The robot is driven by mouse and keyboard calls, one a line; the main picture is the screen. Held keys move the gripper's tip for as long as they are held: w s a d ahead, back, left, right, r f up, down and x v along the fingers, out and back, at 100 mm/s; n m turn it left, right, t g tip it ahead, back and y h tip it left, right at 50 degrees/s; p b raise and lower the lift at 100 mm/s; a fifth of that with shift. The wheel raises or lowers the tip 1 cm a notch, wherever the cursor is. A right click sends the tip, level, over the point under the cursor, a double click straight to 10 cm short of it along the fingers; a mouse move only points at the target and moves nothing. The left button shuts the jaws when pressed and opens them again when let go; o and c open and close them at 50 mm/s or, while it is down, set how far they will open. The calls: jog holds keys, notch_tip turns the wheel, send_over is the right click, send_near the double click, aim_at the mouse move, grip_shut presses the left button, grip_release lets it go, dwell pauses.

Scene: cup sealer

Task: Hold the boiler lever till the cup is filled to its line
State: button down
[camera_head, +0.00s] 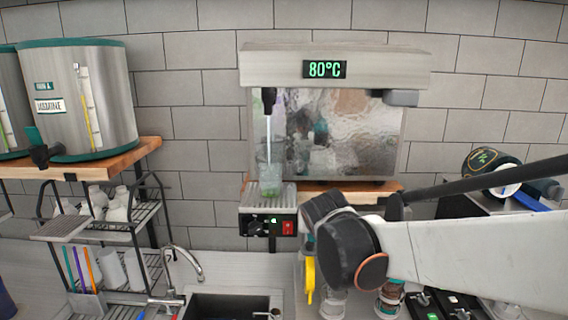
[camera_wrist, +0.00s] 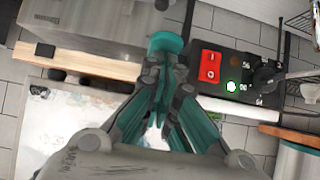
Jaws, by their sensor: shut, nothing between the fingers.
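The boiler (camera_head: 335,65) stands against the tiled wall, and its display reads 80°C. A stream of water falls from its black spout (camera_head: 268,98) into a clear cup (camera_head: 270,178) on the drip tray (camera_head: 252,196). The cup has a greenish bottom; its line and water level are too small to read. The front panel below carries a black lever or knob (camera_head: 254,227), a lit green light and a red switch (camera_head: 288,227). In the wrist view my gripper (camera_wrist: 164,55) is shut and empty, beside the red switch (camera_wrist: 210,67); contact is unclear. My arm hides the gripper in the head view.
A sink (camera_head: 232,303) with a faucet (camera_head: 186,262) lies below the panel. A steel dispenser (camera_head: 80,100) stands on a wooden shelf at left, above a rack of cups. Bottles and black items crowd the counter at lower right.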

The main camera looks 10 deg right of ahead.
jog(key=shift+s+a+r, duration=0.15)
jog(key=shift+s, duration=0.25)
jog(key=shift+r+p, duration=0.6)
jog(key=shift+r, duration=0.05)
